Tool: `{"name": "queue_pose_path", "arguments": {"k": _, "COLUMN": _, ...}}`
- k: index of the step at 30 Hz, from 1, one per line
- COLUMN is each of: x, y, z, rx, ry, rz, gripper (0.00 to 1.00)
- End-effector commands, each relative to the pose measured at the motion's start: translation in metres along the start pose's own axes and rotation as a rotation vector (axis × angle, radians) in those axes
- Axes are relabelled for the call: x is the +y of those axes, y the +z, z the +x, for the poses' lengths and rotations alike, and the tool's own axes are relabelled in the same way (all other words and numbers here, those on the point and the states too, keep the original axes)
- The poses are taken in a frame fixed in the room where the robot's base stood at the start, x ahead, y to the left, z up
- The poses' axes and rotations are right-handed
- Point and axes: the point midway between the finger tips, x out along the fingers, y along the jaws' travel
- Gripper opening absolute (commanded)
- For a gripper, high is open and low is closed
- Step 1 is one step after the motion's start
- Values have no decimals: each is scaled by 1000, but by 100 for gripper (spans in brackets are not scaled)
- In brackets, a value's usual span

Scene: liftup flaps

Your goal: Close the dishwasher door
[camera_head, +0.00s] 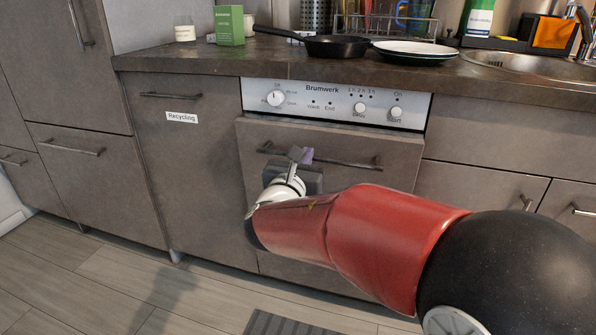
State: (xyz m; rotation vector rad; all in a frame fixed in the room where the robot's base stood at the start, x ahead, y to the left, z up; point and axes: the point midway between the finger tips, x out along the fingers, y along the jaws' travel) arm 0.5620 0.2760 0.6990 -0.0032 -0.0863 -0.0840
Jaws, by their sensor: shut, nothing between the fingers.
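The dishwasher door (385,208) is a grey-brown panel below the white Brumwerk control panel (334,103). It stands nearly upright, its top edge just under the control panel. It looks close to flush, though I cannot tell whether a small gap is left. Its dark bar handle (345,161) runs across the upper part. My gripper (301,156) is at the upper left of the door, in front of the handle's left half. The fingers look shut and empty. I cannot tell whether they touch the door. My red arm hides much of the lower door.
The counter (205,63) above holds a black pan (337,46), plates (415,48) and a green box (229,26). A cabinet labelled Recycling (190,165) is to the left. The sink (530,65) is at the right. The wooden floor (110,290) at the left is clear.

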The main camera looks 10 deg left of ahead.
Motion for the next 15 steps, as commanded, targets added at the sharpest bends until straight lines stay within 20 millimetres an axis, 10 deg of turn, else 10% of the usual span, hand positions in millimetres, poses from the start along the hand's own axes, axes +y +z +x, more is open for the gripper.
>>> {"name": "queue_pose_path", "arguments": {"k": 15, "x": 0, "y": 0, "z": 49, "rx": 1, "ry": -1, "rz": 0, "gripper": 0}}
